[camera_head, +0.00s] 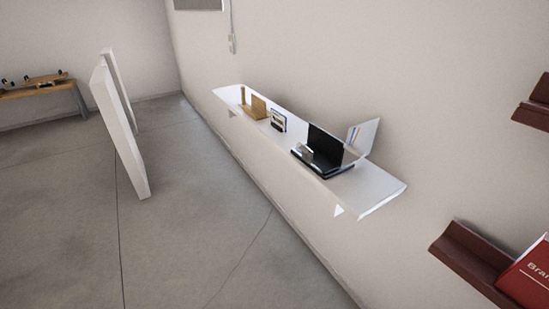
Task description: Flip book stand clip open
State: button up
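A white wall shelf (370,190) runs along the wall in the middle of the view. A black stand-like object (326,145) with an upright back and a flat base sits on its right part. A small silver-grey piece (303,152) shows at its front left; I cannot tell whether it is a clip. A light wooden stand-like object (258,106) sits at the shelf's left end, with a thin upright part (242,96). I cannot tell which one is the book stand, or how any clip is set. My gripper is not in view.
A small box-like item (278,121) and a pale upright panel (362,136) also stand on the shelf. Dark red ledges (470,258) are at right, one with a red book (528,275). White panels (120,130) and a wooden bench (40,90) are at left. Grey floor lies open between.

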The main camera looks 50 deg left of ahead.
aim_at(307, 154)
jog(key=u, duration=1.1)
jog(key=k, duration=0.65)
jog(key=z, duration=0.55)
jog(key=i, duration=1.2)
jog(key=u, duration=1.3)
jog(key=i, duration=0.55)
jog(key=u, duration=0.55)
